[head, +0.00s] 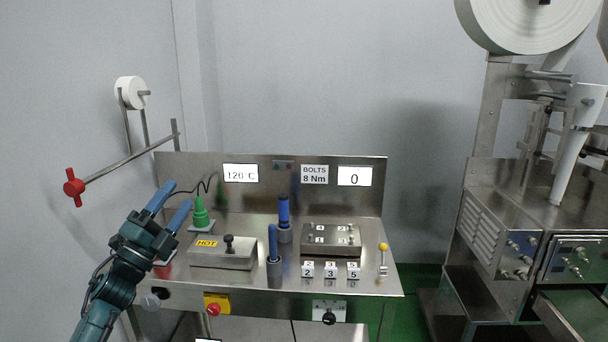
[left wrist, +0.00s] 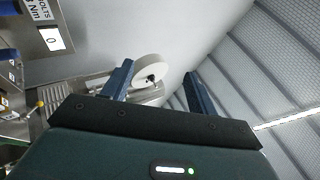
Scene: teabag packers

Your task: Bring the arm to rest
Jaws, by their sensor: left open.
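My left gripper (head: 169,206) is at the left of the head view, raised in front of the left part of the steel bench (head: 345,278). Its two blue fingers are apart, with nothing between them. In the left wrist view the left gripper (left wrist: 160,82) also shows its fingers spread and empty. The fingers look clear of the bench, though one overlaps the area beside the green bottle-shaped item (head: 200,213) in the picture. My right gripper is in neither view.
The bench holds a block marked HOT (head: 225,257), two blue-handled tools in holders, a bolt plate (head: 331,239), numbered tags and a yellow-knobbed lever (head: 383,254). A red-ended bar (head: 75,187) sticks out at left. A packing machine (head: 500,225) stands at right.

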